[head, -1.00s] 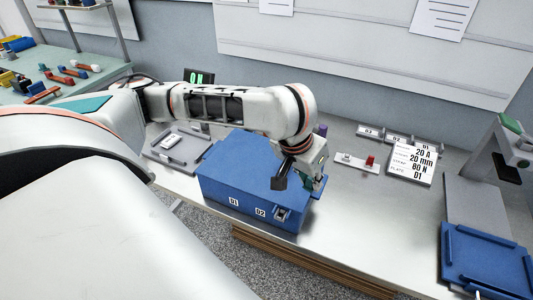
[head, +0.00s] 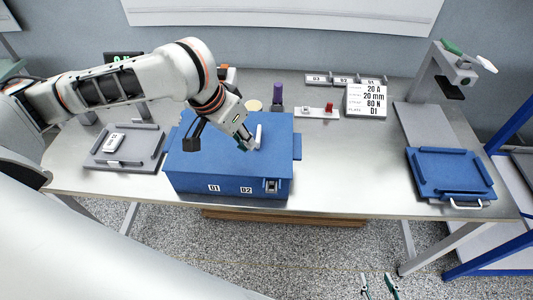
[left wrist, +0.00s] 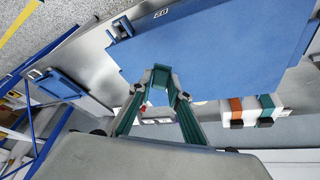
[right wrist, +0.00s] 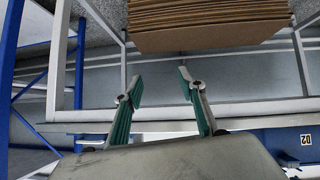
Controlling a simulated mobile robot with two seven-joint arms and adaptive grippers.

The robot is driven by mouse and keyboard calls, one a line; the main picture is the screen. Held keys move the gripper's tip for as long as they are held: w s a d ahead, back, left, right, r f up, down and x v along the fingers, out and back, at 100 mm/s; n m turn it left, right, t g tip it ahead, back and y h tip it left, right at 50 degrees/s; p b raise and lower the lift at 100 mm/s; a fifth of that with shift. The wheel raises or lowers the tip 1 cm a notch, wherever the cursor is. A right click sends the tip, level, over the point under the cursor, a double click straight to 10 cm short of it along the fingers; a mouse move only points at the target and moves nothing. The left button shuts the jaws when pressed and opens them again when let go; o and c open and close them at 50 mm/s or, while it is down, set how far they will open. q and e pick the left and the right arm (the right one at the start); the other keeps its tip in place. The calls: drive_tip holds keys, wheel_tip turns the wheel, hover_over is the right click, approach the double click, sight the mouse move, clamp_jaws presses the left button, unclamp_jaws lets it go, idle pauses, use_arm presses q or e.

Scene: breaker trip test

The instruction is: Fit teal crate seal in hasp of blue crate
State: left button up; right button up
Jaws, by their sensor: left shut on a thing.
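A grey tray (head: 95,160) with a white device lies left of the crate. A blue tray (head: 455,180) lies at right, before a grey press stand (head: 425,95). A purple-topped post (head: 278,95), a red-knobbed fixture (head: 318,112) and a sign (head: 366,100) stand behind. The bench right of the crate is clear.

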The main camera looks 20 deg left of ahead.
use_arm(q)
drive_tip(key=s+d+m+g+h, duration=0.2)
drive_tip(key=s+d+m+g, duration=0.1)
drive_tip(key=d+m, duration=0.5)
drive_tip(key=m, duration=0.3)
drive_tip(key=shift+s+d+r+h, duration=0.25)
drive_tip(key=shift+r+h, duration=0.05)
use_arm(e)
drive_tip(key=shift+d+f, duration=0.1)
drive_tip(key=shift+d, duration=0.15)
drive_tip(key=shift+a, duration=0.1)
drive_tip(key=shift+a, duration=0.3)
